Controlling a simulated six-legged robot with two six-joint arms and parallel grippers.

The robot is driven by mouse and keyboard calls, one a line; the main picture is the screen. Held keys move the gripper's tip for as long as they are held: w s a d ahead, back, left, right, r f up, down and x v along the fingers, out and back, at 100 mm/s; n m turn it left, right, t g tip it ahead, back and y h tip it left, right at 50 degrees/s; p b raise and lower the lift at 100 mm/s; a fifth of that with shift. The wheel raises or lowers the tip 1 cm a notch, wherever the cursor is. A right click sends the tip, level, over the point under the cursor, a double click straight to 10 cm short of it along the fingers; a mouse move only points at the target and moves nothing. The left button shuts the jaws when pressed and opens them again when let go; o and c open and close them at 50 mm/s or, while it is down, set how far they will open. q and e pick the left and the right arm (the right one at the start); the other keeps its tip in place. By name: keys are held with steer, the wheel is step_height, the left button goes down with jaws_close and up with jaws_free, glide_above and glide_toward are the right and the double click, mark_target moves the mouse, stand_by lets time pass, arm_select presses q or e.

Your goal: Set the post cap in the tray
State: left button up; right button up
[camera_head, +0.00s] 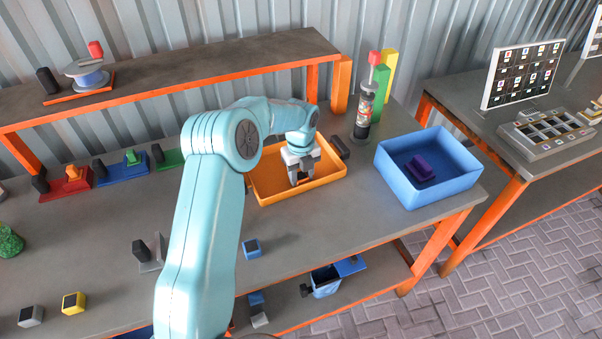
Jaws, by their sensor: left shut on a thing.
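The orange tray (327,179) lies on the grey bench, right of the middle of the view. My left gripper (297,182) reaches in from above and points down inside the tray, close to its floor. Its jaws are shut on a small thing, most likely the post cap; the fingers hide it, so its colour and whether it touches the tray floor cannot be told. My right gripper is not in view.
A blue bin (462,190) with a purple block (421,168) stands right of the tray. A dark bottle with a red top (365,113) stands behind. Small blue (252,248), yellow (73,302) and grey (30,315) blocks lie along the front. A raised shelf (190,65) runs behind.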

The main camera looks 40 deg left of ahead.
mark_target(301, 176)
arm_select(q)
steer(key=shift+f, duration=0.15)
steer(key=o, duration=1)
steer(key=shift+o, duration=0.2)
steer(key=shift+r, duration=0.25)
step_height(301, 176, up, 12)
steer(key=shift+b, duration=0.35)
